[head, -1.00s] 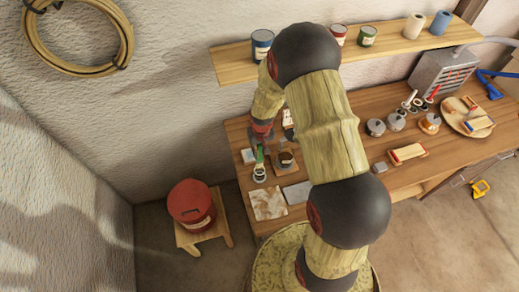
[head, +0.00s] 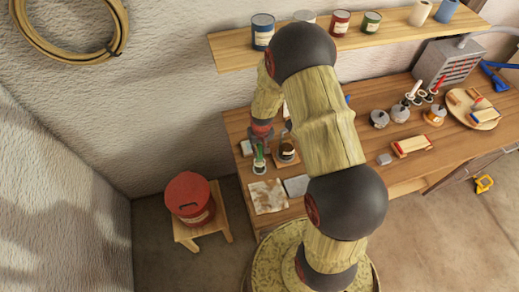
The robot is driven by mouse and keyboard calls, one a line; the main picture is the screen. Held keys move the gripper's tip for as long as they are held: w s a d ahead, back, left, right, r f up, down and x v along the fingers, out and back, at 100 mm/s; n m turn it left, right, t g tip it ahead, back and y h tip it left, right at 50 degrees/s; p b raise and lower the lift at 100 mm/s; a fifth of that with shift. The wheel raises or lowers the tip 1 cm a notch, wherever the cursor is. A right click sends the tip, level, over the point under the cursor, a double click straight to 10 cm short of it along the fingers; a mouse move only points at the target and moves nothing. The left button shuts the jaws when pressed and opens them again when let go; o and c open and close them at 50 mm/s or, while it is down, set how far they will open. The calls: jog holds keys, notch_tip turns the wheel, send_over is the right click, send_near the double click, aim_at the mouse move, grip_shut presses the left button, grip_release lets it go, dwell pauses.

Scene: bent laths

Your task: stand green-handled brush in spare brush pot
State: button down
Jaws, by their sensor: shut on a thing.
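My gripper (head: 262,138) is at the left end of the bench, pointing down and partly covered by my arm. It is shut on the green-handled brush (head: 259,154), just below it. The brush is roughly upright. A small light-rimmed pot (head: 259,169) shows directly under the green handle; I cannot tell whether the brush tip is inside it or in front of it. A dark pot (head: 288,155) stands just to the right, apart from the brush. I cannot tell for certain which pot is the spare brush pot.
A stained sheet (head: 268,198) and a grey slab (head: 297,186) lie in front. Several brushes (head: 412,95), grey pots (head: 380,119) and a round board (head: 474,110) are at the right. A shelf (head: 235,53) with cans runs above. A red bucket (head: 190,200) sits on a stool.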

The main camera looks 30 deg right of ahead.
jog(key=c, duration=1.7)
grip_release()
jog(key=shift+o, duration=0.2)
notch_tip(320, 180, up, 12)
jog(key=s, duration=0.1)
jog(key=shift+s+a, duration=0.15)
jog(key=shift+s, duration=0.05)
jog(key=shift+s+f, duration=0.1)
